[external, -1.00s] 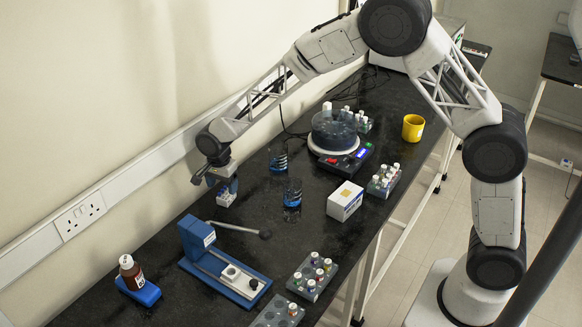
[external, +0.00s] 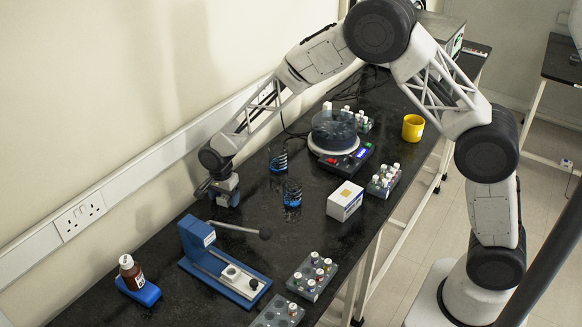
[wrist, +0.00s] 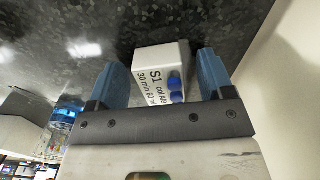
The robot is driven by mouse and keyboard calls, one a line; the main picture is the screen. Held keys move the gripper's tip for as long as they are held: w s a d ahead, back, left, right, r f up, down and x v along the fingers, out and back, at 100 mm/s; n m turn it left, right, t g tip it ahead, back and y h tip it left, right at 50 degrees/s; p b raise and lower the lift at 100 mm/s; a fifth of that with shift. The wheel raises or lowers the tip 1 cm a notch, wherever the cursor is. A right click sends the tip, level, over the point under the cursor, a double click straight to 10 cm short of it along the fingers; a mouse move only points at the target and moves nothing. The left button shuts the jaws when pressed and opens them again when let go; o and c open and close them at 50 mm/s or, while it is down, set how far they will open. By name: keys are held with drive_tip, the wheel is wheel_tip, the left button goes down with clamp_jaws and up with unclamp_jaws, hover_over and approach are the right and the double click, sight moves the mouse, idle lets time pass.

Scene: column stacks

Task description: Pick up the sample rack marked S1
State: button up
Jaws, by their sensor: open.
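The white sample rack marked S1 (wrist: 150,58) lies on the black bench, with two blue caps showing at its side. In the wrist view it sits between the two blue fingers of my gripper (wrist: 162,62). The fingers are open, one on each side of the rack. I cannot tell whether either finger touches it. In the external view my gripper (external: 222,196) is low over the bench near the wall, and it hides the rack.
A blue and white device with a lever (external: 225,262) stands in front of my gripper. A brown bottle (external: 131,272) stands at the lower left. Bare bench surrounds the rack.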

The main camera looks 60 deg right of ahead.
sight(224, 196)
idle(0.4)
drive_tip(key=c, duration=1)
drive_tip(key=shift+r, duration=0.1)
drive_tip(key=shift+r, duration=0.75)
wheel_tip(224, 196, up, 2)
drive_tip(key=shift+r, duration=0.1)
drive_tip(key=s+d, duration=0.1)
drive_tip(key=s, duration=0.4)
drive_tip(key=s+d, duration=0.1)
drive_tip(key=s, duration=0.4)
drive_tip(key=s+r, duration=0.1)
drive_tip(key=s, duration=0.4)
drive_tip(key=shift+s+d, duration=0.4)
